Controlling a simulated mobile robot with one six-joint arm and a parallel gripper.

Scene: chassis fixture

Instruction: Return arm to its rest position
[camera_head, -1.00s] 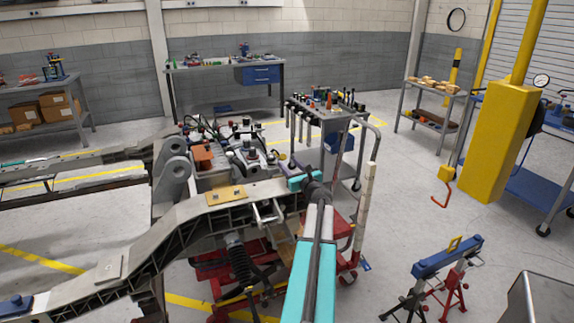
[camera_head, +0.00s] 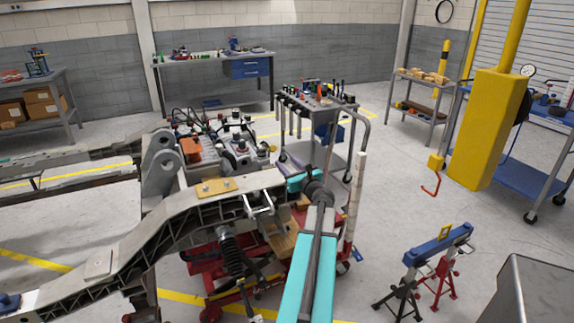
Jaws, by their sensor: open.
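My arm (camera_head: 312,265), teal and pale grey with a dark tube along it, rises from the bottom centre to a dark joint (camera_head: 317,190). A short teal section (camera_head: 304,180) bends away to the left there, beside the end of the grey chassis rail (camera_head: 140,235). I cannot make out my gripper or its fingers; they do not show beyond this section. Whether the arm touches the rail cannot be told from this angle.
A red stand (camera_head: 205,272) is under the chassis. A tool cart (camera_head: 318,103) stands behind the arm. At right are a blue-topped stand (camera_head: 437,245), a yellow post (camera_head: 487,130) and a grey box (camera_head: 540,290). Open floor (camera_head: 395,190) lies between the cart and post.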

